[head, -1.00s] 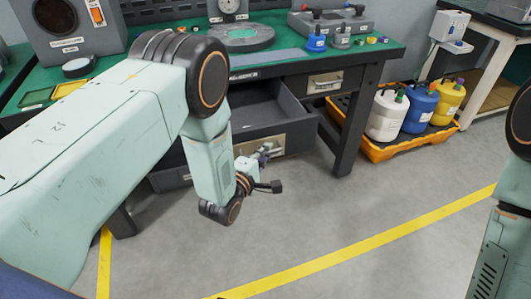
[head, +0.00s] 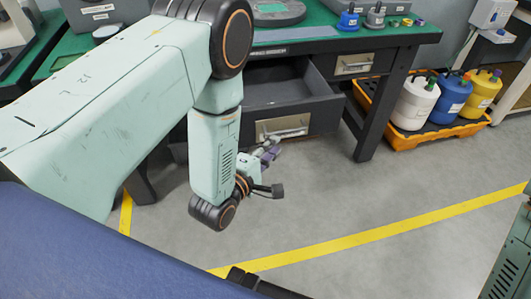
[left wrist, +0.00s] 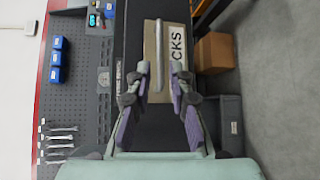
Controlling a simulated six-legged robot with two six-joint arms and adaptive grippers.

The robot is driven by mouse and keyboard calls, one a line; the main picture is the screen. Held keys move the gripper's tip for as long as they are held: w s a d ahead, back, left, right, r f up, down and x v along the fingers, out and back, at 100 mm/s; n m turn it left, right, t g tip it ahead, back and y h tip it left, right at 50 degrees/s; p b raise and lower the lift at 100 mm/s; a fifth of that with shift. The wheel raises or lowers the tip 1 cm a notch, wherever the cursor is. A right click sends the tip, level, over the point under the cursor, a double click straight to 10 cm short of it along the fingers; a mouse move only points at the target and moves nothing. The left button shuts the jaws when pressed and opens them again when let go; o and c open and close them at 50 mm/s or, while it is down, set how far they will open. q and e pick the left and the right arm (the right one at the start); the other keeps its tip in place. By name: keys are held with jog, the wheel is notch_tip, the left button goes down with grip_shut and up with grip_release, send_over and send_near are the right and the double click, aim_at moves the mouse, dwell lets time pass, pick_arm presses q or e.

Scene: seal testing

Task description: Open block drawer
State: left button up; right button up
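The block drawer (head: 329,105) is a dark drawer under the green-topped bench, pulled out with its inside showing empty where visible. Its front has a beige label plate and a metal handle (head: 283,133). In the left wrist view the handle (left wrist: 158,50) is a grey bar over the plate, whose visible letters read "CKS". My left gripper (head: 270,152) is just in front of and below the handle, and looks apart from it. In the left wrist view its purple-padded fingers (left wrist: 159,72) are spread, with nothing gripped and the handle appearing between their tips. My right gripper is out of view.
A shut drawer (head: 355,64) with its own handle is to the right, beside a dark bench leg (head: 380,120). An orange tray (head: 408,139) with white, blue and yellow jugs stands further right. The grey floor in front is clear, with a yellow line (head: 370,237).

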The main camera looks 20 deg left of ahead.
pick_arm(q)
jog(key=shift+v, duration=1.45)
jog(key=s+a+f+m+g+y, duration=0.2)
jog(key=s+a+f+m+g, duration=0.1)
jog(key=s+f+m+g, duration=0.65)
jog(key=s+a+f+m+g, duration=0.1)
jog(key=s+m+g, duration=0.1)
jog(key=s, duration=0.5)
jog(key=s+f+m+g, duration=0.1)
jog(key=s+m+g, duration=0.1)
jog(key=s, duration=0.5)
jog(key=s+a+f+m+g+y, duration=0.1)
jog(key=s+m+g, duration=0.1)
jog(key=s, duration=0.4)
jog(key=shift+s+a+f+m+p, duration=0.15)
jog(key=shift+s+a+m+p, duration=0.2)
jog(key=shift+m, duration=0.4)
jog(key=shift+d+g, duration=0.1)
jog(key=shift+g, duration=0.15)
